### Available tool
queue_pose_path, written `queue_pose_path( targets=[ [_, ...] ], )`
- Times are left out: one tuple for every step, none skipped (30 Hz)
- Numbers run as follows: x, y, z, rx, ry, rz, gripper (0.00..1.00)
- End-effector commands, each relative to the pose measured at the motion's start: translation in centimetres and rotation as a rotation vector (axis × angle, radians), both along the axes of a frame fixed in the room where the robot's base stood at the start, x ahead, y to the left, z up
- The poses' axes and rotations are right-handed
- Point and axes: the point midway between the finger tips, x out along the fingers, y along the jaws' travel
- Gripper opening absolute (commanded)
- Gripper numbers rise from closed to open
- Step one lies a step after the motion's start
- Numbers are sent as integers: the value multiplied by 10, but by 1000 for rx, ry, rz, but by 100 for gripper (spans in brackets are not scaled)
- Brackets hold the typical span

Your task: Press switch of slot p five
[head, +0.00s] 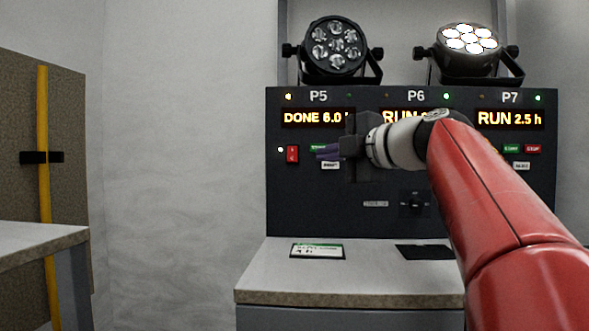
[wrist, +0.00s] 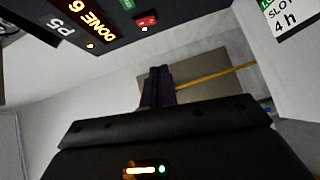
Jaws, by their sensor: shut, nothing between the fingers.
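The P5 slot (head: 318,97) is at the left of the dark panel, and its display (head: 315,118) reads DONE 6.0, the end covered by my arm. Its red rocker switch (head: 293,154) has a small lit lamp beside it. The switch also shows in the wrist view (wrist: 146,21) at the top. My gripper (head: 322,152) is shut and empty, with its dark fingers pointing left, just right of the switch in the head view. In the wrist view the fingertips (wrist: 157,70) appear below the switch, apart from it. My gripper partly hides P5's green button (head: 318,148).
P6 (head: 416,96) and P7 (head: 510,97) show RUN. An unlit par can (head: 335,46) stands above P5, a lit one (head: 468,39) farther right. A labelled card (head: 317,251) and a dark pad (head: 425,252) lie on the counter (head: 270,280). Open space lies left of the panel.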

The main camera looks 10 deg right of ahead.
Motion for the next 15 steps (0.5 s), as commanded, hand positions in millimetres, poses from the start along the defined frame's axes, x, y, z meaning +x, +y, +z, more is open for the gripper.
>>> queue_pose_path(
  targets=[
    [0,0,0,-1,-2,0,0],
    [0,0,0,-1,-2,0,0],
    [0,0,0,-2,-1,0,0],
    [0,0,0,-1,0,0,0],
    [0,0,0,-1,0,0,0],
    [0,0,0,-1,0,0,0],
    [0,0,0,-1,0,0,0],
    [0,0,0,0,1,0,0],
    [1,0,0,0,1,0,0],
    [2,1,0,-1,2,0,0],
    [4,2,0,-1,2,0,0],
    [7,3,-1,0,2,0,0],
    [10,5,-1,0,3,0,0],
    [14,7,-2,0,4,1,0],
    [19,9,-2,0,4,1,0]
  ],
)
